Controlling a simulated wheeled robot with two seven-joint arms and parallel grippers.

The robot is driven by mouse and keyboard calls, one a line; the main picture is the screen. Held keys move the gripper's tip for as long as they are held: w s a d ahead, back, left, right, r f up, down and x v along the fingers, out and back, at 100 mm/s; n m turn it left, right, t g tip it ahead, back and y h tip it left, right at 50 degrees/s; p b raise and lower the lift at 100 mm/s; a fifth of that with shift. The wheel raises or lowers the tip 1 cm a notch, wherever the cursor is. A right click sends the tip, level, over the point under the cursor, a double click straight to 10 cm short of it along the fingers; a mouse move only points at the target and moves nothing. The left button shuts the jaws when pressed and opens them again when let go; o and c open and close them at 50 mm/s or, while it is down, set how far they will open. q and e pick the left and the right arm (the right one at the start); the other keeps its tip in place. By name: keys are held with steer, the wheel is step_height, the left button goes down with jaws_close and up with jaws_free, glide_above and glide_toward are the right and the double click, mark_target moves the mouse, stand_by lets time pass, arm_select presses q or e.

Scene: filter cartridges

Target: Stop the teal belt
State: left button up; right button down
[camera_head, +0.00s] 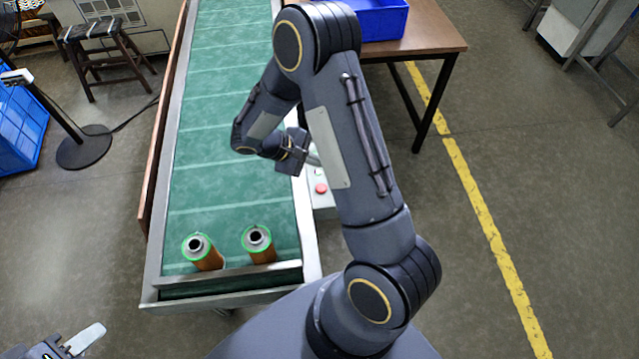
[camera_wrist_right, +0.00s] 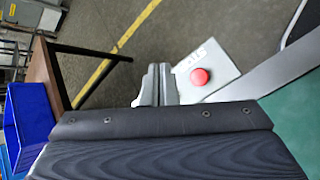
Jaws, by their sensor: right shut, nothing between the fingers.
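The teal belt (camera_head: 215,130) runs away from me in a metal frame. A red stop button (camera_head: 320,188) sits on a pale plate at the belt's right side, just below my right gripper (camera_head: 314,157) in the head view, where my arm partly hides it. In the right wrist view, the button (camera_wrist_right: 199,76) and its partly readable lettering are right of my right gripper (camera_wrist_right: 158,86), whose fingers are together and empty; a gap to the button shows. My left gripper (camera_head: 86,340) is at the bottom left, away from the belt; its opening is unclear.
Two brown cartridges with green rims, the left one (camera_head: 206,258) and the right one (camera_head: 262,250), stand near the belt's close end, by its end bar. A wooden table (camera_head: 432,35) with a blue crate (camera_head: 383,22) stands at the back right. Floor right of the belt is open.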

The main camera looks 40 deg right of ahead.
mark_target(317, 188)
step_height(317, 188, down, 8)
steer(key=b, duration=0.4)
steer(key=shift+f+b, duration=0.15)
steer(key=shift+b, duration=0.25)
steer(key=shift+f, duration=0.25)
steer(key=shift+b, duration=0.3)
stand_by(1.4)
steer(key=shift+f+b, duration=0.4)
steer(key=shift+b, duration=0.15)
steer(key=shift+f+b, duration=0.4)
steer(key=shift+b, duration=0.1)
stand_by(0.4)
steer(key=shift+r, duration=0.1)
stand_by(0.3)
steer(key=shift+r+p, duration=0.4)
steer(key=shift+r, duration=0.35)
